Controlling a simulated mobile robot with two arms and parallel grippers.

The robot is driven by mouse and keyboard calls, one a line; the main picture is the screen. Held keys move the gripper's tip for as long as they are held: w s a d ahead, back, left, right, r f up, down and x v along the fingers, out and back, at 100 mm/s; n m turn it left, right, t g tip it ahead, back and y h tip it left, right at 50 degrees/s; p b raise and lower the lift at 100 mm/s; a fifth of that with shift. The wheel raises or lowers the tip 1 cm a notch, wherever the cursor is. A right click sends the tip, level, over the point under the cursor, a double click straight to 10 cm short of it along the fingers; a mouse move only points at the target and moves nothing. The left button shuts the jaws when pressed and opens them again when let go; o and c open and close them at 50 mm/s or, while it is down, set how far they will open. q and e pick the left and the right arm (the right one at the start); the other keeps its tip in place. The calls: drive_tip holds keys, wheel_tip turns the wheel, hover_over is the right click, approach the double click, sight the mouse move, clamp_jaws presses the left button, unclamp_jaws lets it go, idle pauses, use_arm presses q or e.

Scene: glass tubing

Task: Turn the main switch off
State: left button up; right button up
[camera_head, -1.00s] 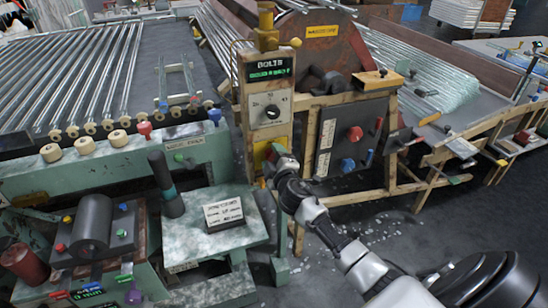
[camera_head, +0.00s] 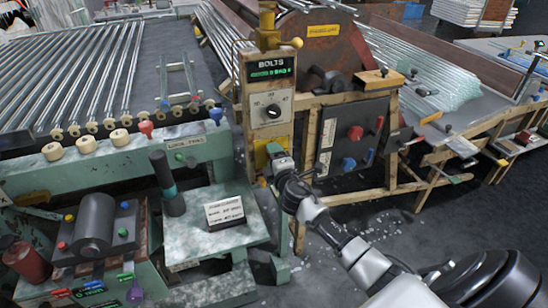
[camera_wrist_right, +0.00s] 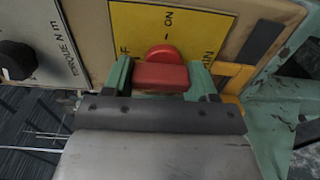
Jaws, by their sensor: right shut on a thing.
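The main switch is a red handle (camera_wrist_right: 160,76) on a yellow plate (camera_wrist_right: 185,30) in the right wrist view. The plate reads ON above the handle; a partly covered word is at its left and another at its right. My right gripper (camera_wrist_right: 159,72) has one green finger on each side of the handle and is shut on it. I cannot tell which mark the handle points to. In the head view, my right gripper (camera_head: 278,160) is at the yellow plate (camera_head: 268,148), low on the upright panel, and hides the handle. My left gripper is not in view.
A black dial (camera_head: 272,111) and a BOLTS display (camera_head: 270,69) sit above the plate. A dark box (camera_head: 345,135) with red and blue knobs stands to the right. A green bench (camera_head: 200,245) with a small sign (camera_head: 224,212) is on the left.

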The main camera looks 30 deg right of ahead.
drive_tip(key=shift+f, duration=0.1)
drive_tip(key=o, duration=0.9)
drive_tip(key=shift+s, duration=0.1)
drive_tip(key=v, duration=1)
drive_tip(key=shift+s, duration=0.3)
